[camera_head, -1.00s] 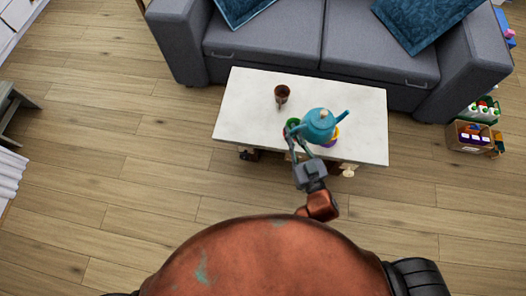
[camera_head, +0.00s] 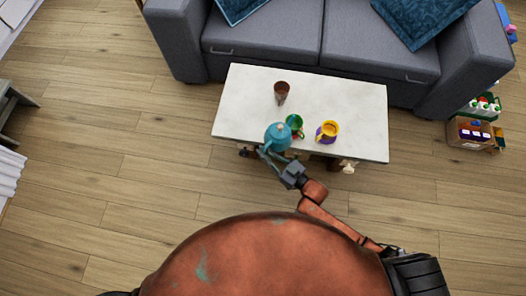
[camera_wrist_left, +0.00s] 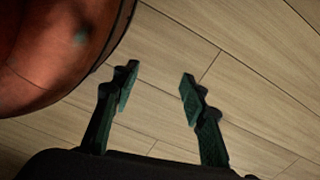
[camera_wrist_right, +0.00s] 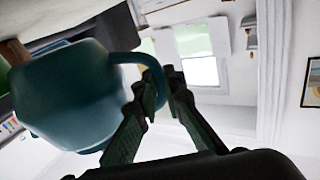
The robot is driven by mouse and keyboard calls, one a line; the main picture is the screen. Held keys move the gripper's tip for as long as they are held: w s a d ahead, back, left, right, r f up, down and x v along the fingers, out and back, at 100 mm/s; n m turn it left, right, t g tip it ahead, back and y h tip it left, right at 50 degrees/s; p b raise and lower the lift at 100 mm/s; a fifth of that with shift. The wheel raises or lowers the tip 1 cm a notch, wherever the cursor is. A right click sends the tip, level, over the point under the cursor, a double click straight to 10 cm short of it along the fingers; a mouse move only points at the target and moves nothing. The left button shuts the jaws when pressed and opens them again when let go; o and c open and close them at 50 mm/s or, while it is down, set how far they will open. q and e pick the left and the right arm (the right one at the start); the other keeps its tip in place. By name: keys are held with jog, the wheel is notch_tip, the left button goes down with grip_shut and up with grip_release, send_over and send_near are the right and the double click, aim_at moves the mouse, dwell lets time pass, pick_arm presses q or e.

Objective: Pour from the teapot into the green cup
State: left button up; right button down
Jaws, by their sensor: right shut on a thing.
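The blue-teal teapot (camera_head: 277,138) is at the front edge of the white table, left of the green cup (camera_head: 295,124). My right gripper (camera_head: 263,152) is shut on the teapot's handle; the right wrist view also shows the teapot (camera_wrist_right: 70,100) and the fingertips (camera_wrist_right: 160,85) at its handle loop. The teapot overlaps the cup's left side in the head view; I cannot tell its height or exact tilt, and its spout is not clear. The cup stands on the table. My left gripper (camera_wrist_left: 158,88) is open and empty above the wooden floor.
A yellow and purple mug (camera_head: 327,132) stands right of the green cup. A brown cup (camera_head: 282,92) stands farther back on the white table (camera_head: 345,100). The table's right side is clear. A grey sofa (camera_head: 320,50) stands behind it.

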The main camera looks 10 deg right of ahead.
jog(key=shift+a+r+m, duration=0.15)
jog(key=shift+r+m, duration=0.3)
jog(key=shift+m, duration=0.15)
jog(key=shift+r+m, duration=0.2)
jog(key=shift+m, duration=0.1)
jog(key=shift+r+p, duration=0.3)
jog(key=shift+r, duration=0.05)
pick_arm(q)
jog(key=shift+s+a+f, duration=0.45)
jog(key=shift+s+a, duration=0.1)
jog(key=shift+s, duration=0.25)
pick_arm(e)
jog(key=shift+r+m, duration=0.2)
jog(key=shift+m, duration=0.1)
jog(key=shift+r, duration=0.2)
jog(key=shift+r+m+p, duration=0.25)
jog(key=shift+m+p, duration=0.05)
jog(key=shift+p, duration=0.05)
pick_arm(q)
jog(key=shift+s+d+f, duration=0.25)
jog(key=shift+d+f, duration=0.25)
jog(key=shift+f, duration=0.05)
pick_arm(e)
jog(key=shift+r, duration=0.15)
pick_arm(q)
jog(key=shift+s+f, duration=0.1)
pick_arm(e)
jog(key=shift+r+m, duration=0.15)
jog(key=shift+m, duration=0.15)
